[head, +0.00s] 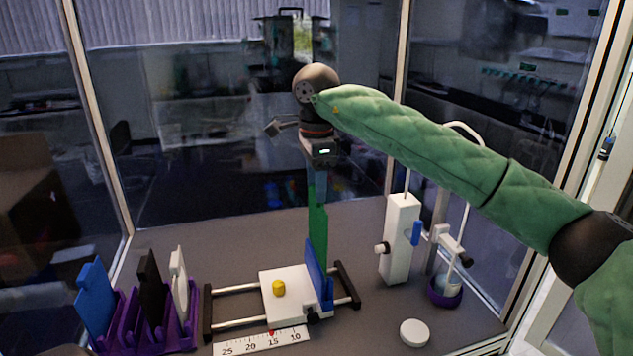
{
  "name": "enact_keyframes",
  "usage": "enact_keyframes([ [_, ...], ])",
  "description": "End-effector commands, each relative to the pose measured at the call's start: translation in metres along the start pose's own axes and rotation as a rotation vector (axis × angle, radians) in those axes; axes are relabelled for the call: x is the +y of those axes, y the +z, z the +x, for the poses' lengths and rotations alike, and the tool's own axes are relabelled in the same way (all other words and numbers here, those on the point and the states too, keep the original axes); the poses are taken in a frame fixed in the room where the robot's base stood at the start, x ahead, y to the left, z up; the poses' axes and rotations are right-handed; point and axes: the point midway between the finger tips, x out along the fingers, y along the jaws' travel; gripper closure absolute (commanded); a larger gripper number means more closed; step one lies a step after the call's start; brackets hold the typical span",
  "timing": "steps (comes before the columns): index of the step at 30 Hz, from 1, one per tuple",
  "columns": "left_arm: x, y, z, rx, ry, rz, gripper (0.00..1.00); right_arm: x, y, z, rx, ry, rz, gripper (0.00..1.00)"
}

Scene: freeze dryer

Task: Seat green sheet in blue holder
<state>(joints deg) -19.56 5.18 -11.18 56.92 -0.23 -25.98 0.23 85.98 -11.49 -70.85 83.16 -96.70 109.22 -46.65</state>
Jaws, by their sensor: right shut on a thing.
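The green sheet (318,225) hangs upright and edge-on to me in the head view. My right gripper (318,182) points down and is shut on its upper end. The blue holder (317,278) is an upright blue plate at the right side of a white block. The sheet's lower part runs down right beside or behind the blue holder, which hides its bottom edge. I cannot tell whether the sheet is inside the holder or only next to it. My left gripper is not in view.
The white block (284,302) with a yellow knob (279,288) sits on two rails above a white scale (262,342). A purple rack (180,334) with blue, black and white plates stands left. A white post (399,240), purple-based cup (445,291) and white disc (414,332) stand right.

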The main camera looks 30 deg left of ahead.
Motion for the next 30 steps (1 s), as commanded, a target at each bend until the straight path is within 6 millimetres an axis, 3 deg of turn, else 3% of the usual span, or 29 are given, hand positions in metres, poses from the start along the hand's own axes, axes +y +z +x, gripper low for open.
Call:
enact_keyframes([
  [30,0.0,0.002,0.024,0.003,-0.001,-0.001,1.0,-0.001,0.0,0.025,0.0,-0.001,0.0,0.88],
])
